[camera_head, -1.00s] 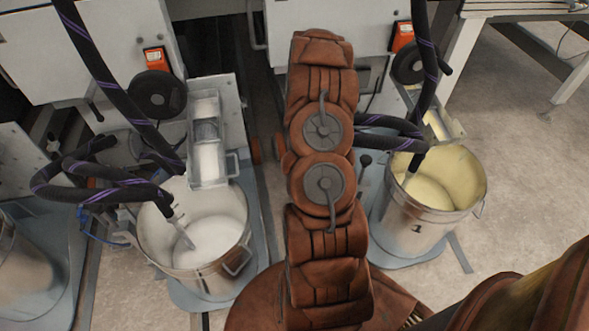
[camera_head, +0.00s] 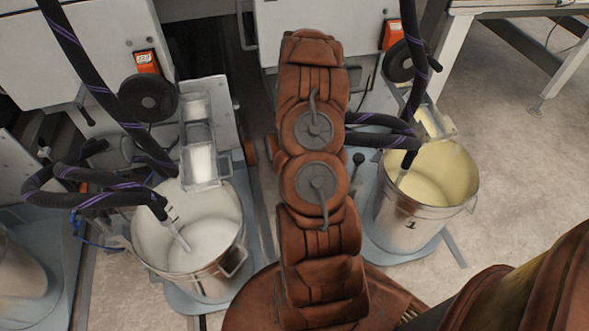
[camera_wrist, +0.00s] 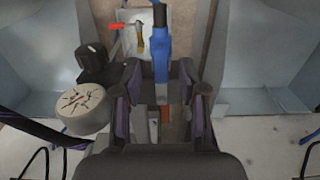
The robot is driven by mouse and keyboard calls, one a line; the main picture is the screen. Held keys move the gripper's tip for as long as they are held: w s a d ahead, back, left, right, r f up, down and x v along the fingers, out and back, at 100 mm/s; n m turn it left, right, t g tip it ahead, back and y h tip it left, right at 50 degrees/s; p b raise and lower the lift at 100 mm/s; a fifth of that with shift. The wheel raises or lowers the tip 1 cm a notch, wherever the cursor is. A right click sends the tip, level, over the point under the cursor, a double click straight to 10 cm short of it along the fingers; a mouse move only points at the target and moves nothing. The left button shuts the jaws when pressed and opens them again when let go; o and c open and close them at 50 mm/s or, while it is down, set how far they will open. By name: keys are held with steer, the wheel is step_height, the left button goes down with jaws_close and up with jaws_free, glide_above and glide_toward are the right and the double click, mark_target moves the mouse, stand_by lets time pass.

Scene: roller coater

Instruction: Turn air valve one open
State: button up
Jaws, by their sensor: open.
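In the wrist view my gripper (camera_wrist: 159,72) is open, with one dark finger on each side of a blue upright part (camera_wrist: 161,52) with a black top. The blue part lies between or just beyond the fingertips; I cannot tell whether they touch it. A small red lever (camera_wrist: 116,26) is beside a brass-coloured fitting (camera_wrist: 140,38) on a pale plate, up and left of the fingers. No label shows which part is air valve one. A round white gauge (camera_wrist: 81,106) with red marks is left of my gripper. The gripper is not visible in the head view.
Grey panels (camera_wrist: 260,50) flank the gripper in the wrist view. In the head view, a bucket of white liquid (camera_head: 150,245) stands left of my arm and a bucket of yellowish liquid (camera_head: 400,225) right. Dark hoses (camera_head: 95,85) hang nearby. Open floor is at the right.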

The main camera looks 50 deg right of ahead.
steer(key=shift+r, duration=0.1)
step_height(320, 180, up, 12)
stand_by(0.8)
stand_by(0.4)
steer(key=s+a+r+n+g, duration=0.1)
steer(key=s+a+r+n, duration=0.1)
steer(key=a+r, duration=0.65)
steer(key=s+a+r+n, duration=0.15)
steer(key=a+r, duration=0.45)
steer(key=a, duration=0.6)
steer(key=s+a+r+n+g, duration=0.15)
steer(key=s+a+r, duration=0.25)
steer(key=s+a, duration=0.4)
steer(key=s+a+r+n, duration=0.2)
steer(key=s+a+r, duration=0.3)
steer(key=s, duration=0.4)
step_height(320, 180, up, 26)
steer(key=s+a+p, duration=0.1)
steer(key=p, duration=2.4)
steer(key=shift+s+t, duration=0.25)
steer(key=shift+t, duration=0.1)
